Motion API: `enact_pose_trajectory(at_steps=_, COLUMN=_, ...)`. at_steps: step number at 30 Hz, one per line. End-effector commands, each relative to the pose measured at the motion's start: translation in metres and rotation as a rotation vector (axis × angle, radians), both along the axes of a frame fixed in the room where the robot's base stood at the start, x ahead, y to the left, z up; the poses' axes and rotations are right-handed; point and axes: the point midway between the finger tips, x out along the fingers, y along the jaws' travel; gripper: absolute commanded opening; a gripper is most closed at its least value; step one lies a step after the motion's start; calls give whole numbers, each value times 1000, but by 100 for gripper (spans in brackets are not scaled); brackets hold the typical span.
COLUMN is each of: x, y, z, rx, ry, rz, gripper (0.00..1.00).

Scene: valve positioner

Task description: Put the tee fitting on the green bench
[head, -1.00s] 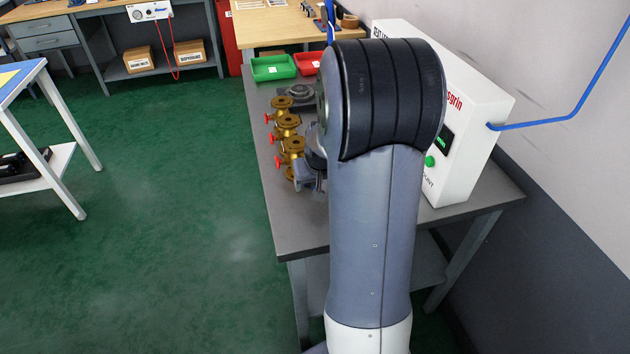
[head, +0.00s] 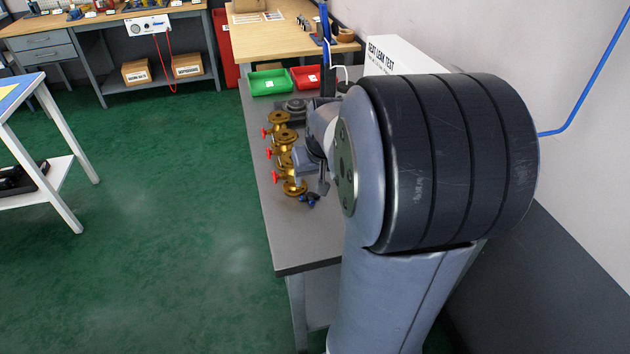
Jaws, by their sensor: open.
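I cannot make out a tee fitting for certain. Several brass flanged valves with red handles (head: 279,118) stand in a row along the left side of the grey bench (head: 298,240). A small dark blue piece (head: 309,200) lies beside the nearest brass flange; it is too small to identify. My gripper (head: 322,190) is open, low over the bench just right of the brass row, and partly hidden by my arm. I see no bench with a green top.
A green bin (head: 269,83) and a red bin (head: 305,77) stand at the bench's far end. A white leak test box (head: 395,55) is mostly behind my arm. A blue-topped table (head: 18,88) stands at left. The green floor between is clear.

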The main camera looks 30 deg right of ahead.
Motion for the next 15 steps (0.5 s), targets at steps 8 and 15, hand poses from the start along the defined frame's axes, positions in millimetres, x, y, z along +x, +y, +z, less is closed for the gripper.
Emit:
enact_pose_trajectory(at_steps=8, x=-5, y=-7, z=-18, rx=2, ry=4, rz=0, gripper=42)
enact_pose_trajectory(at_steps=15, x=9, y=-10, z=-52, rx=2, ry=4, rz=1, gripper=42)
